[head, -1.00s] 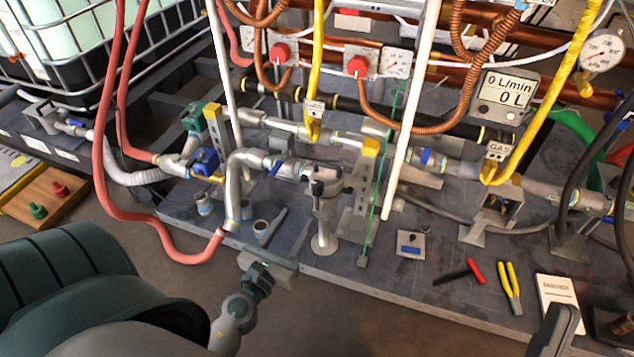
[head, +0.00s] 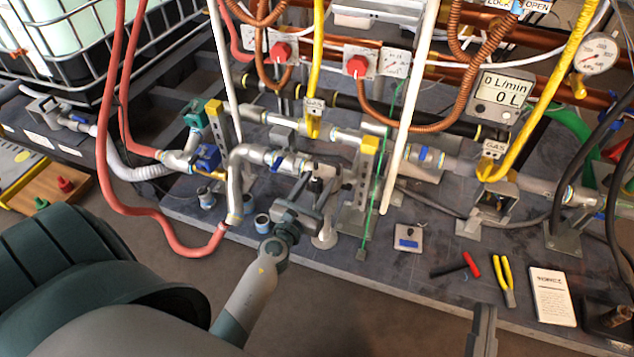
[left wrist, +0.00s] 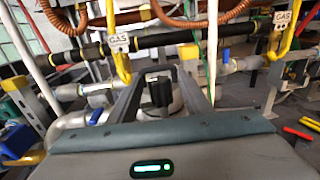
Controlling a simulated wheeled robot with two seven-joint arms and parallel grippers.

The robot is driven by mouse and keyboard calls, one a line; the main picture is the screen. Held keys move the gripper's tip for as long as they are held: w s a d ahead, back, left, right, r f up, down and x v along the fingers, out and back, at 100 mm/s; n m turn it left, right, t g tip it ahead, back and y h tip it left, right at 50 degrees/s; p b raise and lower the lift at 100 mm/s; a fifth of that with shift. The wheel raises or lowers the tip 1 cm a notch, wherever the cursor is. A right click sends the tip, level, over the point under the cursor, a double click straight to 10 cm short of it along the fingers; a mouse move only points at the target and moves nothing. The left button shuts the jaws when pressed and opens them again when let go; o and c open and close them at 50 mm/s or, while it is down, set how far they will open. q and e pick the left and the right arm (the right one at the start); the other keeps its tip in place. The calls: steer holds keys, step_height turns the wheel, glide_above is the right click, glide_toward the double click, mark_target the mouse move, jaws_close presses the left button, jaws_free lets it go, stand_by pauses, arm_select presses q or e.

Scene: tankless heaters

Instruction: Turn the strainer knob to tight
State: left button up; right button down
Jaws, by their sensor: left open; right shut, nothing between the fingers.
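The strainer knob (left wrist: 158,90) is black and sits on top of a metal strainer body; in the left wrist view it stands between my two fingers. In the head view the knob (head: 324,171) is partly hidden behind my left gripper. My left gripper (head: 318,195) is open, with a finger on either side of the knob; I cannot tell whether either finger touches it. My right gripper (head: 484,325) shows only in part at the bottom edge of the head view, shut and empty, away from the strainer.
Metal pipes with blue valve handles (head: 208,157) run left and right of the strainer. A green cord (head: 377,190), a white pole (head: 407,125) and a red hose (head: 110,190) hang close by. Pliers (head: 507,280) and a white booklet (head: 552,296) lie on the platform at right.

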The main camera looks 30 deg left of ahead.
arm_select(q)
steer(key=c, duration=1.1)
